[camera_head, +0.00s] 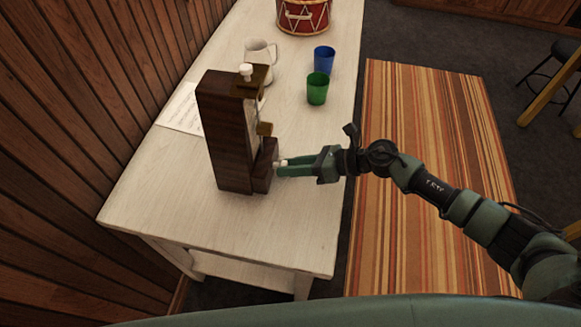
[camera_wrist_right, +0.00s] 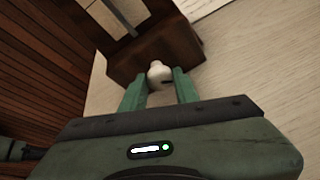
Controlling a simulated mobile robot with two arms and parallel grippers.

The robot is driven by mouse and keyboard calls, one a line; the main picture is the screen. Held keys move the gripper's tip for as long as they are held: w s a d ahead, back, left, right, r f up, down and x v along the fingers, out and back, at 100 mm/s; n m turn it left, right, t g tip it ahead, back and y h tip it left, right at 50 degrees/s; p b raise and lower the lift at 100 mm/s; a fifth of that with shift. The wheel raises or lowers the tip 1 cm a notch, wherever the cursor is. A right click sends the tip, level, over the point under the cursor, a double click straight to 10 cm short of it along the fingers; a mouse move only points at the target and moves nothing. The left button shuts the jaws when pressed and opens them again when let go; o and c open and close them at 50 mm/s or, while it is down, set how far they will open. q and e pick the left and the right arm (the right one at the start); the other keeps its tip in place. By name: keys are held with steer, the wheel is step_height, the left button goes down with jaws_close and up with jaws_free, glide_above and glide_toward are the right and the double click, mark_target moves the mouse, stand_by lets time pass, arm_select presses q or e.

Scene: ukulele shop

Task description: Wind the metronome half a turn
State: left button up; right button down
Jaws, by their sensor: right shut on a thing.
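The metronome (camera_head: 228,135) is a tall dark wooden case standing upright on the white table. It has a brass-coloured top piece with a white knob (camera_head: 245,70) and a brass-coloured weight on its front. A pale winding knob (camera_wrist_right: 159,74) sticks out low on the case, and the case shows behind it in the right wrist view (camera_wrist_right: 150,50). My right gripper (camera_head: 282,165) reaches in from the right at the foot of the metronome. Its green fingers are shut on the winding knob, one on each side. My left gripper is not in view.
A white table (camera_head: 200,225) carries a white jug (camera_head: 260,52), a blue cup (camera_head: 324,59), a green cup (camera_head: 317,89), a red drum (camera_head: 303,15) and a paper sheet (camera_head: 180,110). A wooden wall runs along the left. A striped rug (camera_head: 430,110) lies right of the table.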

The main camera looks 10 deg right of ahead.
steer(key=m+b, duration=0.1)
steer(key=m+g+y+b, duration=0.1)
steer(key=m+g+b, duration=0.1)
steer(key=b, duration=0.1)
steer(key=shift+w+d+f+m, duration=0.1)
steer(key=shift+w+f+m, duration=0.1)
steer(key=shift+w+m, duration=0.15)
steer(key=m+g+y+b, duration=0.1)
steer(key=m+b, duration=0.1)
steer(key=shift+m+b, duration=0.25)
steer(key=shift+b, duration=0.05)
steer(key=shift+m+g+y+b, duration=0.5)
steer(key=shift+m+g+b, duration=0.1)
steer(key=shift+m+b, duration=0.25)
steer(key=c, duration=1.1)
jaws_free()
steer(key=shift+d, duration=0.1)
